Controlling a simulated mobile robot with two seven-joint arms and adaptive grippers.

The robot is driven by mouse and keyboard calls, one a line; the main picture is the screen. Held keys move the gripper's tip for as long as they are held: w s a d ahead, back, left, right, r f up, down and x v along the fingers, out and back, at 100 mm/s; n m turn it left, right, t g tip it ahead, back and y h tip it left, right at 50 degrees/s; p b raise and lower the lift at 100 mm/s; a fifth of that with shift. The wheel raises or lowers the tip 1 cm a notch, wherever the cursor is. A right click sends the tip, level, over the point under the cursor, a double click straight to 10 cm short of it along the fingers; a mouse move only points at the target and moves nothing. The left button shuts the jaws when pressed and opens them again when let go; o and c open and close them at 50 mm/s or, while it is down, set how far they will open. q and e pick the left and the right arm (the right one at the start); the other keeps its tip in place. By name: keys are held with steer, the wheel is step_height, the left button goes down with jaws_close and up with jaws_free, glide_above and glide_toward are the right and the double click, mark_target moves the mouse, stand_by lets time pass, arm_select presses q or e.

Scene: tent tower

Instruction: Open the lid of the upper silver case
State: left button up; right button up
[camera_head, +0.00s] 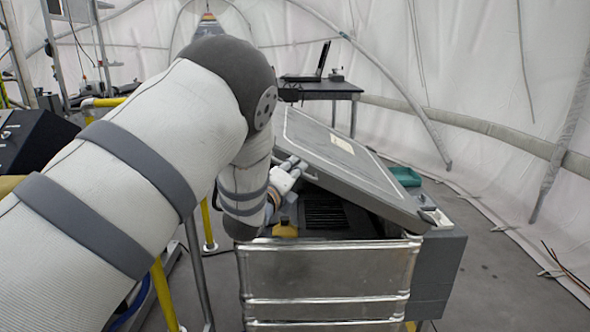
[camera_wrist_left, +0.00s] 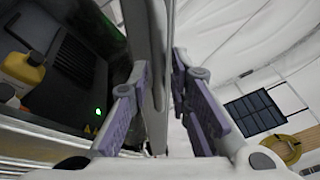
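The silver case (camera_head: 330,270) stands in front of me, with ribbed metal on its near side. Its grey lid (camera_head: 345,165) is partly raised and tilted, its left edge high and its right edge low. The dark inside shows under it, with a vented panel (camera_head: 325,216) and a yellow container (camera_head: 285,229). My left gripper (camera_head: 287,172) is at the lid's raised left edge. In the left wrist view, its fingers (camera_wrist_left: 160,75) lie on both sides of the lid's edge (camera_wrist_left: 158,110) and appear closed on it. My right gripper is not in view.
A grey box (camera_head: 447,265) shows at the right of the case, and a teal tray (camera_head: 405,176) lies behind the lid. A dark table (camera_head: 330,86) with a laptop stands at the back. Yellow rails (camera_head: 163,295) are at left.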

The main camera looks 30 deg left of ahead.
arm_select(q)
steer(key=shift+w, duration=0.6)
steer(key=shift+a, duration=0.1)
jaws_close()
steer(key=shift+r, duration=0.1)
